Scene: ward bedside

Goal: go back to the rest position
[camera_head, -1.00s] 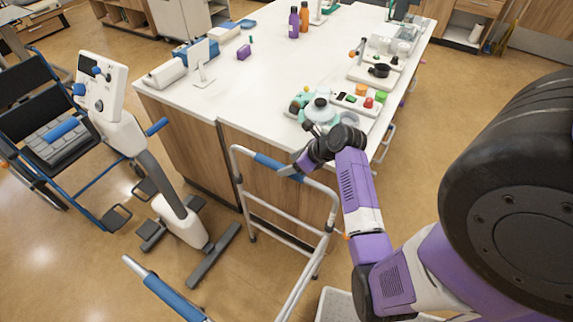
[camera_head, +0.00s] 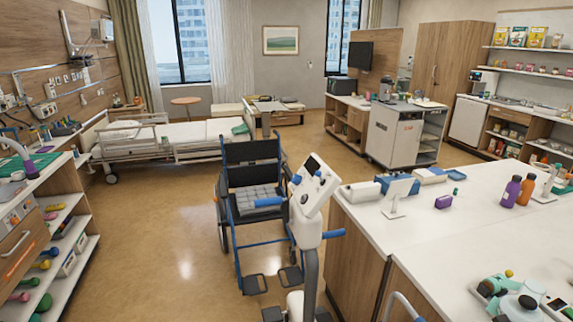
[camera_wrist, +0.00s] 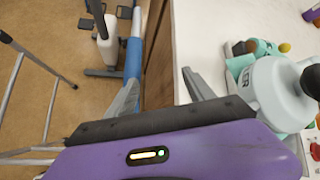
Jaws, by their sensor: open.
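My gripper (camera_wrist: 160,88) shows in the wrist view, its two fingers spread apart with nothing between them. It is over the edge of the white counter (camera_wrist: 200,35). In the head view my arm and gripper are out of the picture. The white counter (camera_head: 430,235) fills the lower right there.
A walking frame (camera_wrist: 48,110) is left of my gripper in the wrist view. A bed (camera_head: 185,138) is farther back. Open floor (camera_head: 165,235) lies at the left.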

